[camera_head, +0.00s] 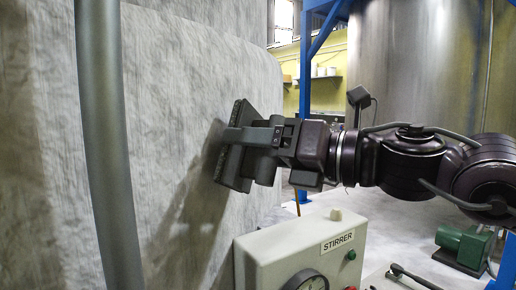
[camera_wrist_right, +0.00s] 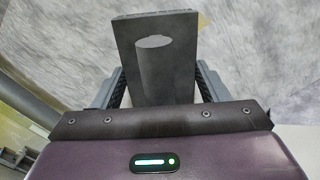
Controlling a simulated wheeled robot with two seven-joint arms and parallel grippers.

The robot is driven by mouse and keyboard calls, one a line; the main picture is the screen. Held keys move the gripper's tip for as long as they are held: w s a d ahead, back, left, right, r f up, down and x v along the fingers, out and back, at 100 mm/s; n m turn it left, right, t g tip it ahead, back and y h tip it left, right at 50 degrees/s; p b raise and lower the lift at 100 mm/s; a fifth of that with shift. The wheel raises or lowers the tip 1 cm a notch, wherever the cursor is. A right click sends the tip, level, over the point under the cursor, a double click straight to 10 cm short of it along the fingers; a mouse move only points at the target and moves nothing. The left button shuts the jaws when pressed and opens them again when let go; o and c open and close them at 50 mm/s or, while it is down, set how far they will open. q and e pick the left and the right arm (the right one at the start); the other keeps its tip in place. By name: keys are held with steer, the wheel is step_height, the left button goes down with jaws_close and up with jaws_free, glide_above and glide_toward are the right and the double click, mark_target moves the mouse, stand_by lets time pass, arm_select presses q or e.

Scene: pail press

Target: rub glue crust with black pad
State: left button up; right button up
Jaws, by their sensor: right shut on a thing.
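The black pad (camera_head: 231,168) is a dark rectangular block with a cylindrical handle on its back. My right gripper (camera_head: 250,148) is shut on the handle and holds the pad tilted, its face toward a large mottled grey wall (camera_head: 165,95). I cannot tell if the pad touches the wall. In the right wrist view, the pad (camera_wrist_right: 180,75) stands between the fingers of my right gripper (camera_wrist_right: 158,88), the mottled surface behind it. No glue crust stands out clearly from the grey mottling; the pad hides part of the wall. My left gripper is out of view.
A grey upright pipe (camera_head: 106,140) stands at the left, in front of the wall. A control box labelled STIRRER (camera_head: 300,245) with a gauge sits below my right gripper. A blue frame (camera_head: 306,90), a steel tank (camera_head: 425,60) and a green motor (camera_head: 463,247) are to the right.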

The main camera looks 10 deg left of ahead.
steer(key=shift+x, duration=1)
steer(key=shift+w+d+p, duration=0.2)
steer(key=shift+w+d, duration=0.15)
steer(key=shift+w, duration=0.55)
steer(key=shift+w+d+p, duration=0.15)
steer(key=shift+w+d, duration=0.15)
steer(key=shift+w, duration=0.6)
steer(key=w+p, duration=0.1)
steer(key=w, duration=0.2)
steer(key=shift+w+d, duration=0.2)
steer(key=shift+w, duration=0.05)
steer(key=shift+s, duration=0.1)
